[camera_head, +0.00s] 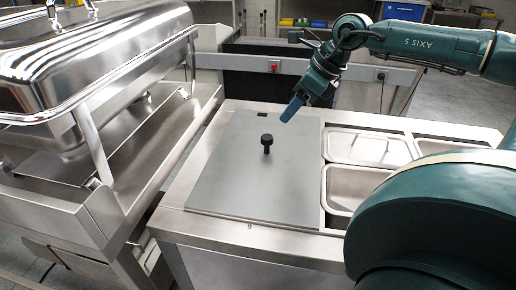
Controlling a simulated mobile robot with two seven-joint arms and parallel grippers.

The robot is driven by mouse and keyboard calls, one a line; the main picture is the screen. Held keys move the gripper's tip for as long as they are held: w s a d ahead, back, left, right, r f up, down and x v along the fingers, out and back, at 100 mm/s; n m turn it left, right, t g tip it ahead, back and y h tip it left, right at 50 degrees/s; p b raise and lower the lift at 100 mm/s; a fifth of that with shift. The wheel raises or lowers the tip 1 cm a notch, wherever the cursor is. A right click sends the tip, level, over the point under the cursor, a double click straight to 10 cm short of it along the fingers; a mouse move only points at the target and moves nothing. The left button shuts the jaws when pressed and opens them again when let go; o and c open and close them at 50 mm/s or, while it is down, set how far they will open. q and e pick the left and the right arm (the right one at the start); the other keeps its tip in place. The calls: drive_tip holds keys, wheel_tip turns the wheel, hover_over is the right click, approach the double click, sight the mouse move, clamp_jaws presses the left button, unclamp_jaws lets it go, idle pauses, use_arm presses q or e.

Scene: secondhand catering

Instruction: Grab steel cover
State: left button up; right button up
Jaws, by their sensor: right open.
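The steel cover (231,178) is a flat grey plate lying on the left part of the steel counter. A black knob (267,143) stands upright near its middle. My right gripper (292,108) hangs above and behind the knob, over the cover's far right corner, pointing down and to the left. Its blue fingers are apart from the knob and hold nothing; they overlap in this view. My left gripper is not in view.
Steel pans (352,186) are set into the counter right of the cover, one with a lid (367,147). A large chafing dish (88,66) stands on the left. A rail with a red button (274,67) runs behind. My own green arm blocks the lower right.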

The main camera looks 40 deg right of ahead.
sight(268, 137)
drive_tip(key=p+x, duration=0.1)
drive_tip(key=x, duration=0.5)
drive_tip(key=shift+a+f, duration=0.15)
drive_tip(key=shift+f, duration=0.15)
drive_tip(key=shift+a+p+x, duration=0.15)
drive_tip(key=shift+p+x, duration=0.25)
drive_tip(key=shift+x, duration=0.95)
drive_tip(key=shift+a+p+x, duration=0.2)
drive_tip(key=shift+p+x, duration=0.15)
drive_tip(key=shift+x, duration=0.95)
drive_tip(key=shift+s, duration=0.2)
drive_tip(key=shift+c, duration=0.3)
clamp_jaws()
